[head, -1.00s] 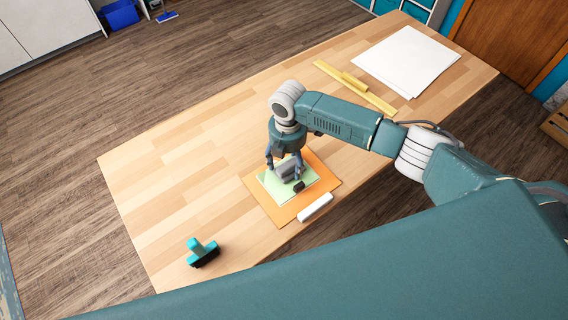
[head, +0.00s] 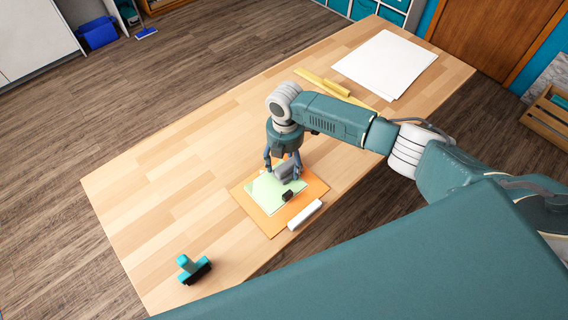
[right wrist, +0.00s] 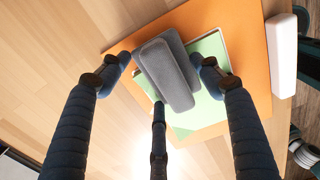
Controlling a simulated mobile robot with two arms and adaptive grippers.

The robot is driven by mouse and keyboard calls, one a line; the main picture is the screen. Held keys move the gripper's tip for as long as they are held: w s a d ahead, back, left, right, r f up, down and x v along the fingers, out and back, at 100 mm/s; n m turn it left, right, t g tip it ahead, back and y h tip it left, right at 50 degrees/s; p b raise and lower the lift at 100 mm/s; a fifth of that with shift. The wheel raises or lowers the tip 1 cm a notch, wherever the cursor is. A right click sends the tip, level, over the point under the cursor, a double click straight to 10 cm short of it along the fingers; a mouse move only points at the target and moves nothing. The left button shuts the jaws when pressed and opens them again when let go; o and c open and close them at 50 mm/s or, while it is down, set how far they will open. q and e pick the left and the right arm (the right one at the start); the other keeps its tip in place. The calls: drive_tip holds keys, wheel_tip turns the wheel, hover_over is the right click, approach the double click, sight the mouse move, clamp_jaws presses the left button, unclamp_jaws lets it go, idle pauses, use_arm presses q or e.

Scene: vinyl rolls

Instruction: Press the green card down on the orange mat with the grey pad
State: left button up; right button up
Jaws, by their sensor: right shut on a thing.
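The orange mat (head: 258,213) lies near the table's front edge, and the green card (head: 262,192) lies on it. In the right wrist view the card (right wrist: 203,118) shows partly under the grey pad, on the mat (right wrist: 247,40). My right gripper (head: 284,171) is shut on the grey pad (head: 287,172), held over the card. In the right wrist view the pad (right wrist: 165,70) lies tilted between the fingers of the gripper (right wrist: 160,75). The pad hides part of the card. I cannot tell whether pad and card touch. My left gripper is not in view.
A white bar (head: 305,215) lies along the mat's right front edge. A teal tool with a black edge (head: 193,268) stands at the table's front left. A yellow ruler-like tool (head: 318,82) and white sheets (head: 385,62) lie at the back. The table's left part is clear.

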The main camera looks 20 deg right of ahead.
sight(272, 180)
drive_tip(key=shift+s+a+p, duration=0.3)
drive_tip(key=shift+a+p, duration=0.05)
drive_tip(key=shift+a, duration=0.4)
drive_tip(key=shift+s+a+p, duration=0.3)
drive_tip(key=shift+a, duration=0.5)
drive_tip(key=shift+s+a+p, duration=0.3)
drive_tip(key=shift+a+p, duration=0.05)
drive_tip(key=shift+a, duration=0.4)
drive_tip(key=shift+s+a+f+p, duration=0.1)
drive_tip(key=shift+s+a+p, duration=0.25)
drive_tip(key=shift+a, duration=0.8)
drive_tip(key=shift+s+a+r+p, duration=0.1)
drive_tip(key=shift+s+a+p, duration=0.3)
drive_tip(key=shift+a, duration=0.7)
drive_tip(key=shift+s+a+f+p, duration=0.15)
drive_tip(key=shift+s+a, duration=0.35)
drive_tip(key=shift+a, duration=0.65)
drive_tip(key=shift+d, duration=0.1)
